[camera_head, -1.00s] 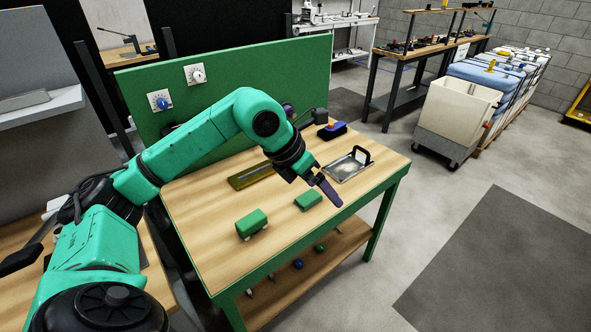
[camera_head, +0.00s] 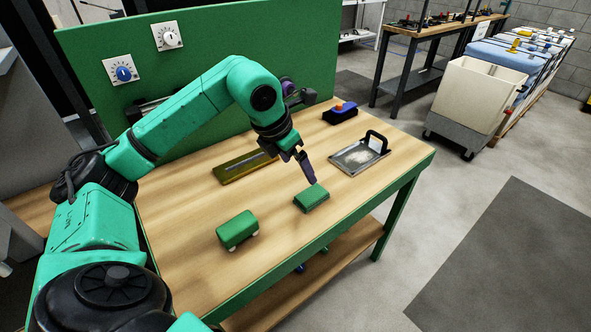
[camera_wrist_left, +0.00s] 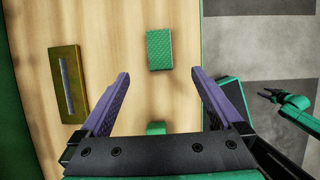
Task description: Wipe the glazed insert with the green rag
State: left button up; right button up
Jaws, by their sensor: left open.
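The green rag (camera_head: 311,199) is a flat, textured green pad lying on the workbench; it also shows in the left wrist view (camera_wrist_left: 160,50). The glazed insert (camera_head: 360,157) is a metal-framed plate with a black handle and a whitish smudge, lying to the right of and behind the rag. My left gripper (camera_head: 307,170) is open and empty, its purple fingers pointing down beside the rag's far edge. In the left wrist view the rag lies ahead between the open fingers (camera_wrist_left: 160,74), apart from both. My right gripper (camera_wrist_left: 268,94) shows small at the right; its jaws are unclear.
A green block with pale feet (camera_head: 237,230) stands left of the rag. A brass slotted plate (camera_head: 244,166) lies behind. A blue-black block with an orange top (camera_head: 340,112) stands farther back. A green panel (camera_head: 200,75) with two dials borders the rear.

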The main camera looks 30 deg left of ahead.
pick_arm(q)
send_near(313, 194)
jog(key=shift+w+f+p, duration=0.1)
jog(key=shift+f+p, duration=0.05)
jog(key=shift+p, duration=0.15)
jog(key=x, duration=0.8)
jog(key=shift+w+f+p, duration=0.1)
jog(key=shift+f+p, duration=0.25)
jog(key=shift+p, duration=0.05)
jog(key=c, duration=1.2)
jog(key=o, duration=0.9)
pick_arm(e)
jog(key=shift+w+a+r, duration=0.25)
jog(key=shift+w+r, duration=0.55)
pick_arm(q)
jog(key=shift+r, duration=0.2)
jog(key=shift+r, duration=0.3)
pick_arm(e)
jog(key=shift+r, duration=0.2)
